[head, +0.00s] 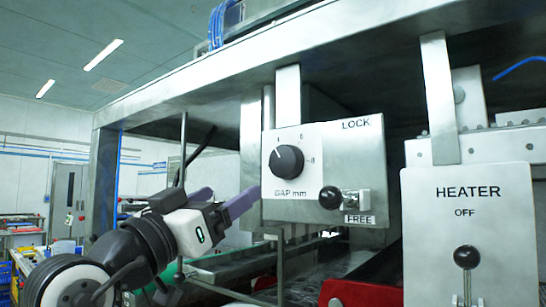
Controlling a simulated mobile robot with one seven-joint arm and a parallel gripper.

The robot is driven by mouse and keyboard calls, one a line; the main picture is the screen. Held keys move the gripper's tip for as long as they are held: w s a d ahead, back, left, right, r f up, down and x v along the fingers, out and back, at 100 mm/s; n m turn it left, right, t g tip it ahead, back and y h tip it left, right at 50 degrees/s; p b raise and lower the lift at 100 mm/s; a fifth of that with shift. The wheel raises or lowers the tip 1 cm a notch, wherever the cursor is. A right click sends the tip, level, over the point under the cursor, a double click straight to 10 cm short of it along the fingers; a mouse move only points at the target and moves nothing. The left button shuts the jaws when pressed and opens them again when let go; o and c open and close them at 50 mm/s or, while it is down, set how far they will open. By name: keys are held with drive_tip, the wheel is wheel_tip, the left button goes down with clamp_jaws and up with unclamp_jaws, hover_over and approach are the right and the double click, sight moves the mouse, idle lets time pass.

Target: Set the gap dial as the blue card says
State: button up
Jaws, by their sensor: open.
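The gap dial (287,161) is a round black knob on a metal panel (315,178) marked "GAP mm". A few scale numbers show around it, seemingly 4, 6 and 8. A small light mark on the knob seems to face the upper left, but it is too small to read exactly. A lock lever with a black ball (330,198) sits at the panel's lower right, low near the word FREE; LOCK is printed above. My gripper (233,193) is left of the panel, its two purple fingers apart and empty, not on the dial. I see no blue card.
A heater panel (468,230) with a black-knobbed lever (466,258) under OFF stands at the right. A metal beam (250,62) runs overhead. A red part (365,291) lies below the dial panel. Open room shows at the left behind my arm.

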sight(282, 166)
drive_tip(key=shift+m+g, duration=0.3)
drive_tip(key=shift+g, duration=0.1)
drive_tip(key=p+x, duration=0.2)
drive_tip(key=x, duration=0.2)
drive_tip(key=p+x, duration=0.2)
drive_tip(key=x, duration=0.2)
drive_tip(key=p+x, duration=0.2)
drive_tip(key=x, duration=0.3)
drive_tip(key=shift+s+d+r, duration=0.3)
drive_tip(key=shift+d, duration=0.15)
drive_tip(key=shift+w+d+r, duration=0.1)
drive_tip(key=shift+w+d, duration=0.2)
drive_tip(key=shift+w, duration=0.15)
drive_tip(key=c, duration=1)
drive_tip(key=shift+o, duration=0.2)
